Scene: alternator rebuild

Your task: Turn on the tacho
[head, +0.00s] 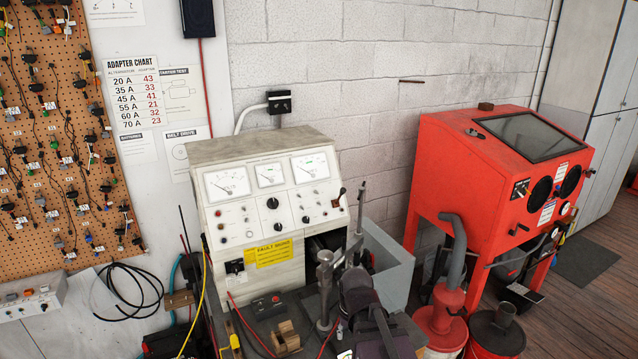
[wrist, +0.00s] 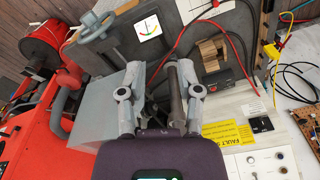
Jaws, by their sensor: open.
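A cream test bench (head: 262,215) carries three needle meters in a row: left (head: 228,183), middle (head: 269,175) and right (head: 311,166). I cannot read which control or meter is the tacho, or whether it is on. Knobs, including a black one (head: 272,203), and small switches sit below the meters. A dark box with a red button (head: 268,306) lies in front; it also shows in the wrist view (wrist: 222,82). My gripper (wrist: 160,50) is open, its fingers apart, with a dark cylinder (wrist: 180,85) showing between them. Contact with it cannot be told.
A wooden block (head: 286,338) and red leads lie near the dark box. A yellow fault label (head: 272,253) is on the bench.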

